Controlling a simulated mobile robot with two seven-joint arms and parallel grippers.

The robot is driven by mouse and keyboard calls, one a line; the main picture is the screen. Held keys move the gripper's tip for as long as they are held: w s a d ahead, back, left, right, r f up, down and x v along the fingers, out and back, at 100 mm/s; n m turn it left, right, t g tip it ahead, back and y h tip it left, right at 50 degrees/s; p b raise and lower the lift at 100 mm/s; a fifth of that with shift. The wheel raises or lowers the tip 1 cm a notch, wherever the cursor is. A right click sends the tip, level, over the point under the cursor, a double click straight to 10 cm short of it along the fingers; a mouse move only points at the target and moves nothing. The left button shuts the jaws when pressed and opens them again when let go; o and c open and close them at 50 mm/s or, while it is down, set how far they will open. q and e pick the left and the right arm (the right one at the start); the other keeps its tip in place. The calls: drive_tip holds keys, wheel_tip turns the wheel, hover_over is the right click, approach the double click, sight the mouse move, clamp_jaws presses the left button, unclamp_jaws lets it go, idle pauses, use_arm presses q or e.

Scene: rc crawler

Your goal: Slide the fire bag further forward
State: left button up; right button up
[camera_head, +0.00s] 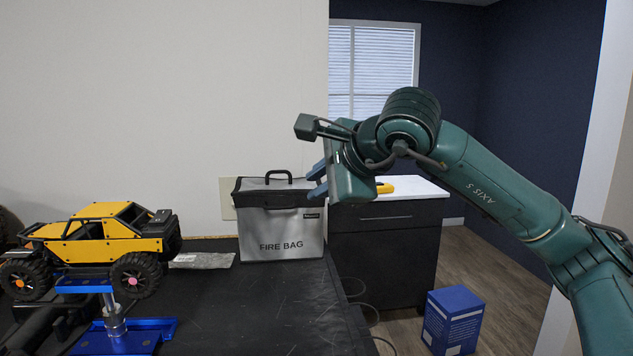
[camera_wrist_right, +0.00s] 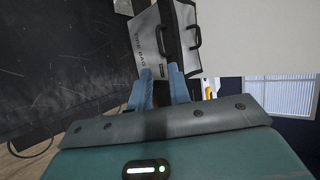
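The fire bag (camera_head: 281,230) is a silver-grey bag with a black top band, a black handle and the words FIRE BAG. It stands upright at the back right of the black table (camera_head: 240,315). My right gripper (camera_head: 314,182) is at the bag's upper right edge, its two blue fingers apart and pointing at the bag. In the right wrist view the fingers (camera_wrist_right: 160,70) reach the near end of the bag (camera_wrist_right: 152,45), with a gap between them. I cannot tell whether they touch it. My left gripper is not in view.
A yellow RC crawler (camera_head: 100,240) sits on a blue stand (camera_head: 115,335) at the left. A grey packet (camera_head: 203,260) lies left of the bag. A dark cabinet (camera_head: 385,250) and a blue box (camera_head: 453,320) are beyond the table's right edge. The table's front middle is clear.

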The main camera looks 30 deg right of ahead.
sight(282, 207)
drive_tip(key=p+x, duration=0.2)
drive_tip(key=x, duration=1.1)
drive_tip(key=shift+w+a+f+p, duration=0.1)
drive_tip(key=shift+w+f+p, duration=0.05)
drive_tip(key=shift+p, duration=0.15)
clamp_jaws()
idle(1.0)
